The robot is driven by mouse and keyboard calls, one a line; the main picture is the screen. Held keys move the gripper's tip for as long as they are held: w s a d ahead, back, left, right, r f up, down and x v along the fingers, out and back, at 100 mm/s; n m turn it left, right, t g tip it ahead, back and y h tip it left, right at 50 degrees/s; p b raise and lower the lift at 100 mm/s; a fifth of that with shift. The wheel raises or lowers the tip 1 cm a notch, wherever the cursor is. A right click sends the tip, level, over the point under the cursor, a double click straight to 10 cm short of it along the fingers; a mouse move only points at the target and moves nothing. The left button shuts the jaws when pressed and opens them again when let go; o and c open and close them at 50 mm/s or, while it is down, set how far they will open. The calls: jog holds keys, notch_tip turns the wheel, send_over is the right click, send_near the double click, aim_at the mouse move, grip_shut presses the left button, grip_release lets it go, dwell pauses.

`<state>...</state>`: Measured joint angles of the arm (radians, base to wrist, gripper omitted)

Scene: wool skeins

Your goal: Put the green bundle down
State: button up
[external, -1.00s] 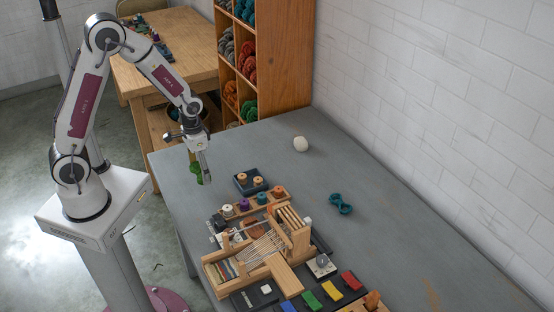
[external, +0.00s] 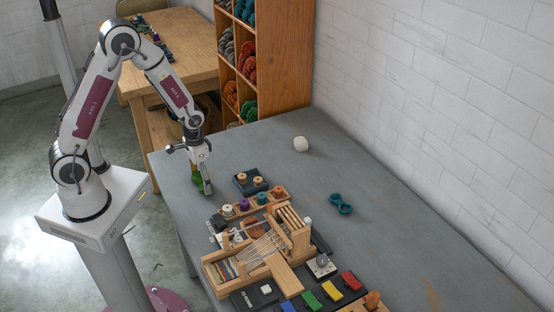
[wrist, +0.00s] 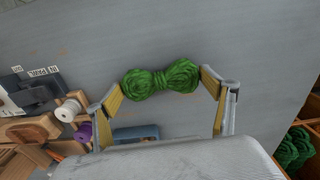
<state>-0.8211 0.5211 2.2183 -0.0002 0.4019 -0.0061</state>
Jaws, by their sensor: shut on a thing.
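The green bundle (wrist: 160,80) is a twisted skein, pinched in the middle. My gripper (wrist: 163,84) is shut on it, with one finger at each end in the wrist view. In the external view the green bundle (external: 196,180) hangs at the fingertips of my gripper (external: 203,184), low over the left part of the grey table (external: 260,150). My fingers partly hide it there. I cannot tell whether it touches the table.
A dark tray with wooden pegs (external: 250,182) stands just right of my gripper. A small wooden loom (external: 262,245) with spools is in front. A teal skein (external: 340,204) and a white ball (external: 300,144) lie farther right. The table between them is clear.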

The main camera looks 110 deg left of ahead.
aim_at(200, 181)
jog(key=shift+f, duration=0.2)
jog(key=o, duration=0.9)
jog(key=shift+r, duration=0.1)
jog(key=shift+r, duration=1)
jog(key=r, duration=0.3)
jog(key=shift+d+r, duration=0.1)
jog(key=shift+d, duration=0.2)
jog(key=shift+r, duration=1.2)
